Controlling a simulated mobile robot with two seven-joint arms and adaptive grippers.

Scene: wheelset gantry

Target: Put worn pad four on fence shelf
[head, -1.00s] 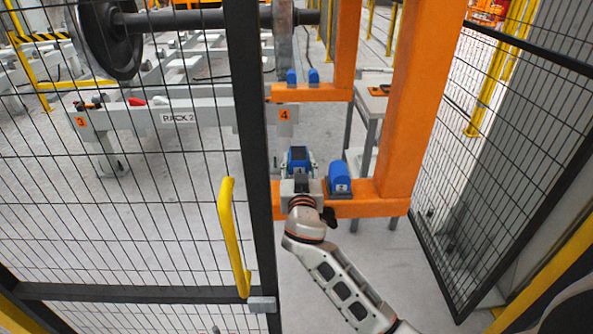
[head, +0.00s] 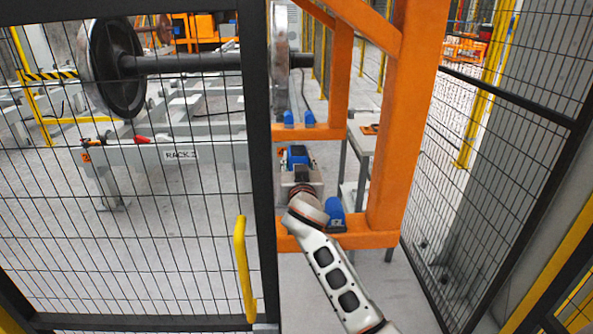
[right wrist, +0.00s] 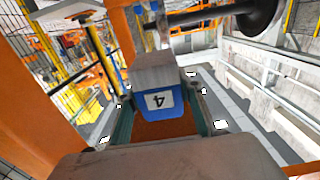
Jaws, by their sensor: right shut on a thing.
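My right gripper (head: 299,168) is shut on worn pad four (head: 298,154), a blue block, and holds it by the orange gantry frame. In the right wrist view the pad (right wrist: 160,101) shows an upside-down label 4 between the fingers, with a rust-brown face below it. Another blue pad (head: 335,212) sits on the lower orange beam (head: 362,240), just right of my right wrist and partly hidden by it. I cannot pick out the fence shelf with certainty. My left gripper is not in view.
A black mesh fence gate with a yellow handle (head: 244,268) stands close on the left. A thick orange post (head: 398,130) rises right of my arm. Two small blue pads (head: 307,118) sit on the upper beam. A grey table (head: 358,142) stands behind the post.

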